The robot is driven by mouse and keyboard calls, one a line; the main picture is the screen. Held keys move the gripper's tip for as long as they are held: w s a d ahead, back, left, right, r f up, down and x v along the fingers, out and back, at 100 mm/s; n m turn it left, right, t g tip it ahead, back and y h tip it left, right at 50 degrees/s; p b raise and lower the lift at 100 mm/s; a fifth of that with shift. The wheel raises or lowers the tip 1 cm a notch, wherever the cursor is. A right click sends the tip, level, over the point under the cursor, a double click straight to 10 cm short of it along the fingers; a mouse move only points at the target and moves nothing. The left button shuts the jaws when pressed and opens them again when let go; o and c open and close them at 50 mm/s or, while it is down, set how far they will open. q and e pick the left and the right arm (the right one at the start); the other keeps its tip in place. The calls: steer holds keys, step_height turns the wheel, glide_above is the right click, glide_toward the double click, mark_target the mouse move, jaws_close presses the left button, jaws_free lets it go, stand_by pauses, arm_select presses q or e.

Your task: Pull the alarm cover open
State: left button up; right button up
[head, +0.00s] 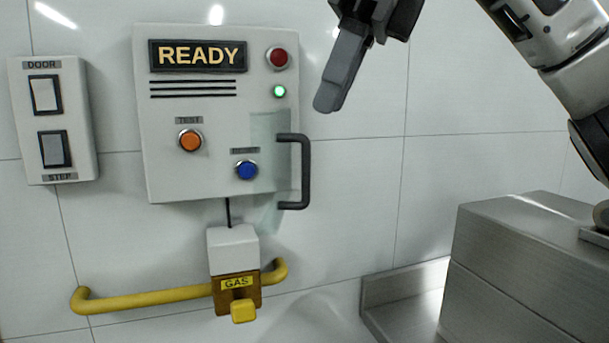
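The alarm panel (175,180) is a pale box on the wall with a READY sign. A clear, faintly tinted cover (266,125) shows at its lower right, by the blue button. It carries a dark upright bar handle (306,172) on its right side; how far the cover stands open is hard to tell. My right gripper (328,102) hangs above and right of the handle, apart from it, fingers pointing down. Its fingers overlap in this view, so the gap between them is hidden. It does not touch the handle. My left gripper is out of view.
The panel has an orange button (190,140), a blue button (246,169), a red lamp (279,57) and a lit green lamp (279,91). A yellow GAS valve (243,311) and pipe (150,300) sit below. A switch box (54,120) is at left, a metal block (520,250) at lower right.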

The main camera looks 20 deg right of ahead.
mark_target(306, 195)
steer(key=x, duration=0.8)
steer(key=shift+f+b, duration=0.15)
steer(key=shift+b, duration=0.15)
jaws_close()
